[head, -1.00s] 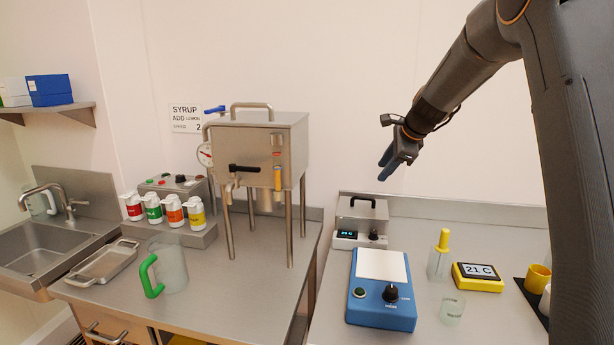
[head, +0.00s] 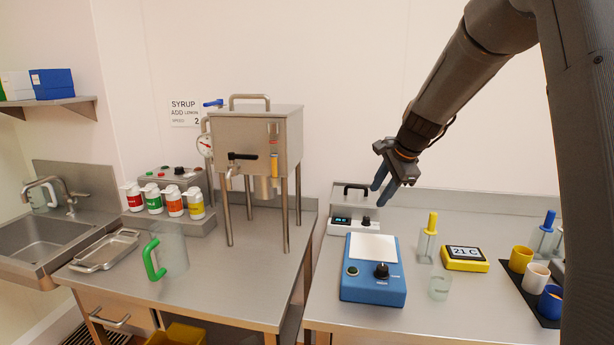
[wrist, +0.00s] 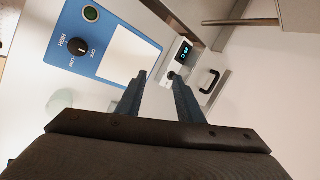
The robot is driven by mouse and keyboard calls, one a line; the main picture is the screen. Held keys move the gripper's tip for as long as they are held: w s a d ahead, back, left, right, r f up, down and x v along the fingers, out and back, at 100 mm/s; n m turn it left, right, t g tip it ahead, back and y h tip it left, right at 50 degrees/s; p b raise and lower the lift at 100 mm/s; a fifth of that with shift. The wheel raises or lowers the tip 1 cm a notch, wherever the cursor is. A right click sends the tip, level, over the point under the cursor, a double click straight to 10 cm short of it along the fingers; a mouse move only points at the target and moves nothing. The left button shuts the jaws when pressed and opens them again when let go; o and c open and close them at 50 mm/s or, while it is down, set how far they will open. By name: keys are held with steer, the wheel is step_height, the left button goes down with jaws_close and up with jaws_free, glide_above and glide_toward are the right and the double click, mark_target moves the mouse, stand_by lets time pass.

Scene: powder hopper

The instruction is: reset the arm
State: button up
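My gripper (head: 383,189) hangs in the air above the right-hand counter, in front of the back wall. Its two blue fingers point down and stand apart with nothing between them. In the wrist view the gripper (wrist: 160,78) also shows an empty gap between its fingers. The gripper touches neither.
A steel hopper on legs (head: 255,140) stands on the left counter. Near it are a green-handled jug (head: 172,250), several syrup bottles (head: 173,203) and a metal tray (head: 105,252).

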steer(key=s+f+n+g+b, duration=0.1)
steer(key=s+f+n, duration=0.4)
steer(key=s, duration=0.6)
steer(key=s+f+n+g+h+b, duration=0.1)
steer(key=s+f+n+b, duration=0.3)
steer(key=s+f, duration=0.5)
steer(key=s+f+n+g+h+b, duration=0.1)
steer(key=s+f+n, duration=0.5)
steer(key=s, duration=0.8)
steer(key=shift+a+f+n+g+b, duration=0.3)
steer(key=shift+a+f+g+b, duration=0.15)
steer(key=shift+f+g+b, duration=0.25)
steer(key=shift+w+r, duration=0.1)
